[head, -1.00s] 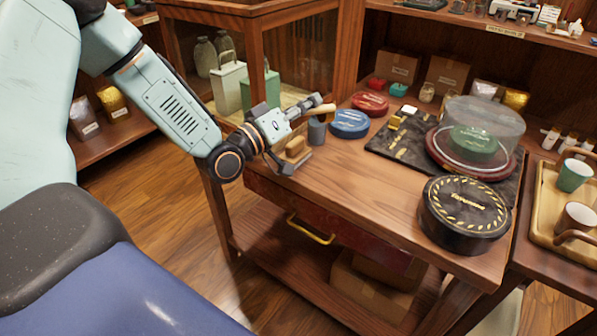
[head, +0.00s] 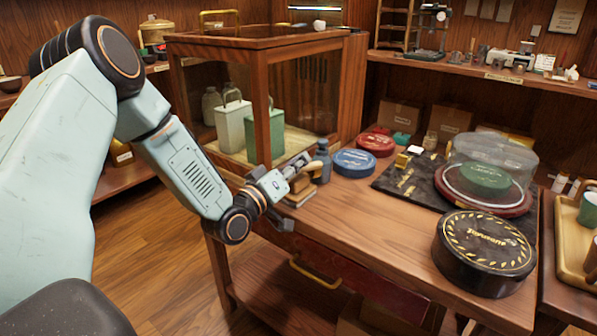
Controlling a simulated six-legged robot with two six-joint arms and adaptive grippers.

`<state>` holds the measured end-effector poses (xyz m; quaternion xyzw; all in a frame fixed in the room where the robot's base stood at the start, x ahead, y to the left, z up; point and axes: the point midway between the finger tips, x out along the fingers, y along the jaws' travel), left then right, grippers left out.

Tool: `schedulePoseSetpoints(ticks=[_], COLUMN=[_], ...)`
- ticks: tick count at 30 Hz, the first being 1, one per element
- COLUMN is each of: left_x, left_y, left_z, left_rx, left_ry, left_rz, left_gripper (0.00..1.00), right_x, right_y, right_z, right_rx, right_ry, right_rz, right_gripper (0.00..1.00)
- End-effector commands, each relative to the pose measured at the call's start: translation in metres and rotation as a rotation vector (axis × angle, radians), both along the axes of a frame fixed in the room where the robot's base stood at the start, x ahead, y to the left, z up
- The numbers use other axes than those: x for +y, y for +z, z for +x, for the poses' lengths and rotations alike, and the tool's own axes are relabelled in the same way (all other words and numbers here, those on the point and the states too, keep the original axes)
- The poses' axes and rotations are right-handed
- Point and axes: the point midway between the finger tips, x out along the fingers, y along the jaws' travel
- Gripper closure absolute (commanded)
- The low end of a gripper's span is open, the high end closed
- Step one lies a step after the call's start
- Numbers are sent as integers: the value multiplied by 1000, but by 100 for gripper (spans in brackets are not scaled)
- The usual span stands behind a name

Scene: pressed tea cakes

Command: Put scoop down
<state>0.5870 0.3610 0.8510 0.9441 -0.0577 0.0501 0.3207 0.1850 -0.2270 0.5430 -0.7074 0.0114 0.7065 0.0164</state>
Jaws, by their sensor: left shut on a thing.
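My left gripper (head: 294,190) is low over the left end of the wooden table (head: 345,215). It is shut on what seems to be the scoop (head: 312,167), of which a small tan piece shows at the upper finger. The rest of the scoop is hidden or too small to make out. My right gripper is not in view.
A blue-grey bottle-like vessel (head: 322,160) stands just beyond the gripper. Blue (head: 354,162) and red (head: 376,144) round tins stand behind it. A dark mat (head: 392,183), a clear dome (head: 492,160) and a black tin (head: 483,255) lie rightward. The table's front middle is clear.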

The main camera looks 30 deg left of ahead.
Motion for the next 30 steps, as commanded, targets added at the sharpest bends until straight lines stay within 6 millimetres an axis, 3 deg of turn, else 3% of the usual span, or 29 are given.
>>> schedulePoseSetpoints(ticks=[1,16,17,24,30], left_x=[0,0,0,0,0], left_y=[-9,-14,-14,-13,-13], left_z=[0,0,0,0,0], left_rx=[1,-2,-1,-1,-1], left_ry=[0,-1,-1,-1,-1], left_rz=[1,1,0,0,0], left_gripper=[100,100,87,67,62], right_x=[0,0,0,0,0], right_y=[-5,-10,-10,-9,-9], right_z=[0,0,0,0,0], right_rx=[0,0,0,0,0], right_ry=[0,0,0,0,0], right_rz=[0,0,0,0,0], right_gripper=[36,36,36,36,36])
